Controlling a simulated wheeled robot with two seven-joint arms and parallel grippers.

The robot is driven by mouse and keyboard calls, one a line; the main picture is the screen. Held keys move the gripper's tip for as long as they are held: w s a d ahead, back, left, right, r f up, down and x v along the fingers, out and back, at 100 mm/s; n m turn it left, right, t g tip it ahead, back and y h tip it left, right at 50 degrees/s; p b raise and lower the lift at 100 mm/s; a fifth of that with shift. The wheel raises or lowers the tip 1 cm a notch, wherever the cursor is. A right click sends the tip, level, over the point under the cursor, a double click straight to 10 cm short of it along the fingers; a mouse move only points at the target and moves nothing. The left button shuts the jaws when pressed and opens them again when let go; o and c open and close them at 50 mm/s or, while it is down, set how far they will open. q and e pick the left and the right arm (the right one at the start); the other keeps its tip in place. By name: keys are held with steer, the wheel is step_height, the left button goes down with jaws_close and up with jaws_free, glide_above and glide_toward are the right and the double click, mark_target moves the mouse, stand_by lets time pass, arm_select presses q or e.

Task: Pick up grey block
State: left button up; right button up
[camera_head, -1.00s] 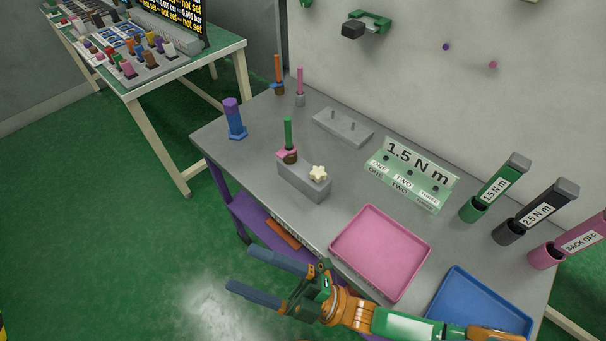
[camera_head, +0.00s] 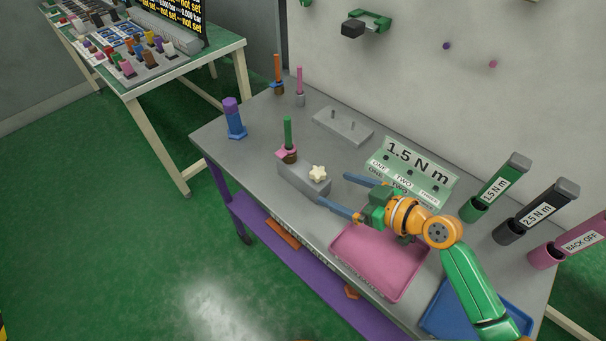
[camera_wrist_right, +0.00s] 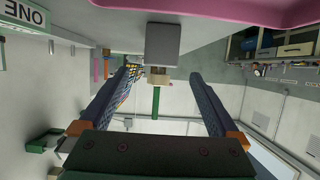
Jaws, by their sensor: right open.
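A grey block (camera_head: 312,186) lies on the grey table, with a cream star-shaped knob (camera_head: 318,173) at its near right end. A green peg (camera_head: 288,132) with pink and brown parts at its foot rises from its far end. My right gripper (camera_head: 333,189) is open and empty, just right of the block, its fingers pointing towards the block's knob end. In the right wrist view the block's end face (camera_wrist_right: 162,45) shows beyond and between the two fingers, with a clear gap. My left gripper is not in view.
A pink tray (camera_head: 349,256) lies under my right arm, and a blue tray (camera_head: 437,318) is nearer. A green torque sign (camera_head: 437,181) stands behind the gripper. A second grey block with two pins (camera_head: 337,129) lies behind. A blue and purple post (camera_head: 234,118) stands left.

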mark_target(310, 179)
steer(key=x, duration=1)
steer(key=shift+s, duration=0.1)
steer(key=shift+d+r, duration=0.1)
jaws_close()
step_height(310, 179, up, 10)
steer(key=shift+f+b, duration=3.8)
steer(key=shift+f, duration=1.05)
steer(key=shift+f, duration=0.2)
steer(key=shift+s, duration=0.15)
